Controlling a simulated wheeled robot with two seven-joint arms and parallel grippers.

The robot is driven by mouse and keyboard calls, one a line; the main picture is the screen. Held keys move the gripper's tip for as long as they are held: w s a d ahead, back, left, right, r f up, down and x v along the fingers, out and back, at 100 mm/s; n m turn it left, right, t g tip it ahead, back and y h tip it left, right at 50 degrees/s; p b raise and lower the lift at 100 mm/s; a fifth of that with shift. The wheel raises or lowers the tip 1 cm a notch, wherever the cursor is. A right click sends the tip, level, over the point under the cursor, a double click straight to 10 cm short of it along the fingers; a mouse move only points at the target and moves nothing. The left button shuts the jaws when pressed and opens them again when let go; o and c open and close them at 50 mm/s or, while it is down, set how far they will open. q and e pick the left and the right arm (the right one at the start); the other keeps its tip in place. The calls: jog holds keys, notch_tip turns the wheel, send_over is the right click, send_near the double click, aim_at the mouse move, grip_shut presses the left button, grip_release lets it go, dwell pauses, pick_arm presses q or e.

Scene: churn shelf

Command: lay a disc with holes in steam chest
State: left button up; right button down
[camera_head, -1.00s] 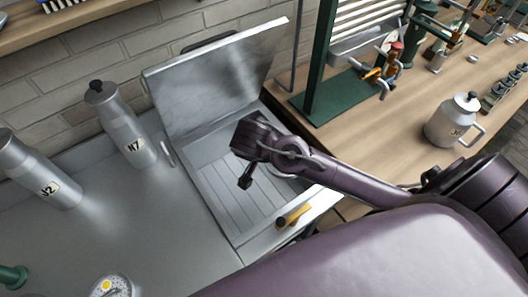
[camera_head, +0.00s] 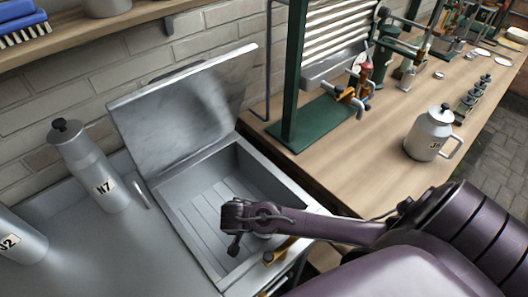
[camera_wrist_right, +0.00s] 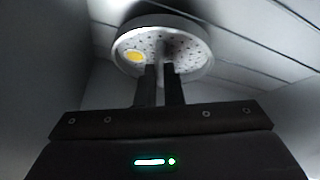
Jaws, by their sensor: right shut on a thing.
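The steam chest (camera_head: 272,169) is an open grey metal box in the counter, with a slatted floor. Its lid (camera_head: 185,105) stands raised at the back. My right gripper reaches into the chest opening from the right, near its front right side. In the wrist view the gripper (camera_wrist_right: 160,75) is shut on the stem of a pale round disc with holes (camera_wrist_right: 180,43), which has a yellow spot on its face. Slats and grey walls show around it. In the head view my arm mostly hides the disc. I cannot tell whether it touches the floor. My left gripper is out of view.
A can marked N7 (camera_head: 88,165) and another can (camera_head: 20,238) stand on the counter left of the chest. A green stand (camera_head: 318,124) is on the wooden bench to the right, with a lidded jug (camera_head: 428,136). A shelf (camera_head: 110,38) runs above.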

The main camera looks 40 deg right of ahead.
jog(key=shift+f, duration=0.55)
jog(key=shift+f, duration=0.2)
jog(key=c, duration=1.6)
grip_release()
jog(key=shift+o, duration=0.2)
